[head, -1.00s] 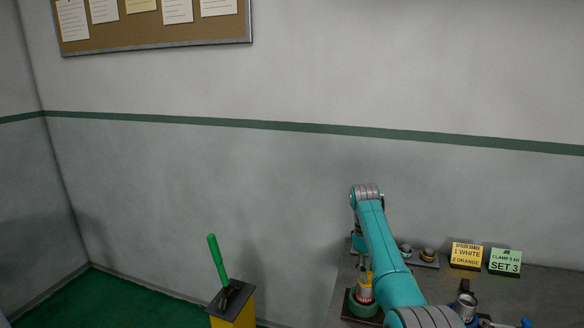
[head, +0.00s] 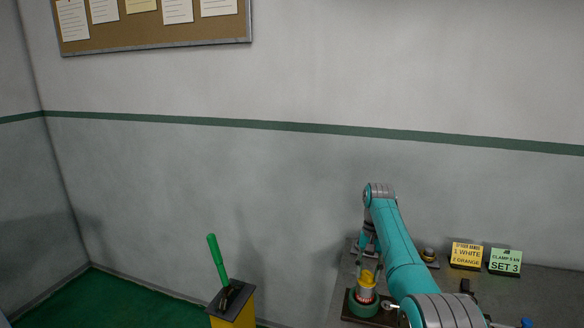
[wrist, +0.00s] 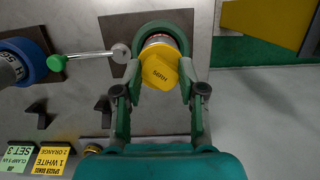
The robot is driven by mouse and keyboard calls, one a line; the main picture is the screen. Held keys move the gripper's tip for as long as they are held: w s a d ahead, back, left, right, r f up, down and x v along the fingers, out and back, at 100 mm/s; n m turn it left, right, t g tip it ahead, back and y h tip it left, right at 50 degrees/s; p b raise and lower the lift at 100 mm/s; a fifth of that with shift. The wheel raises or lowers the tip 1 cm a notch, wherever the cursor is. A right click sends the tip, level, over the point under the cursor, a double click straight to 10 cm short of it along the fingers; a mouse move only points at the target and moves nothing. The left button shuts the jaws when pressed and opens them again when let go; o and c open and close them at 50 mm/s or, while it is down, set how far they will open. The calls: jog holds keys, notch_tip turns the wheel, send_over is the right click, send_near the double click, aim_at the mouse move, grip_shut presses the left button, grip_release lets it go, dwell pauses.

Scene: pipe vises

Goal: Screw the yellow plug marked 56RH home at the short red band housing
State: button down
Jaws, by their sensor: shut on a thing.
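The yellow hex plug marked 56RH (wrist: 160,72) is at the mouth of a housing with a green ring (wrist: 176,30). In the head view the plug (head: 367,282) sits on top of the housing (head: 362,308), which shows a short red band (head: 366,296). My gripper (wrist: 160,76) has a finger on each side of the plug and is shut on it; in the head view my gripper (head: 369,268) is above the housing. The threads and the seat under the plug are hidden, so I cannot tell how deep it sits.
A green-knobbed bar (wrist: 90,56) reaches close to the housing. A blue ring fitting (wrist: 30,60) stands on another plate. Dark brackets (wrist: 103,108) and signs (wrist: 50,160) are on the bench. A green lever (head: 217,260) stands on a yellow post beyond the bench's left edge.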

jog(key=m, duration=0.3)
jog(key=shift+f+y, duration=0.1)
jog(key=shift+y, duration=0.2)
jog(key=m, duration=0.4)
jog(key=shift+m+t, duration=0.3)
jog(key=shift+t, duration=0.1)
jog(key=m+t, duration=0.1)
jog(key=m, duration=0.5)
jog(key=shift+m+y, duration=0.3)
jog(key=shift+y, duration=0.1)
jog(key=c, duration=0.7)
grip_release()
jog(key=shift+c, duration=0.2)
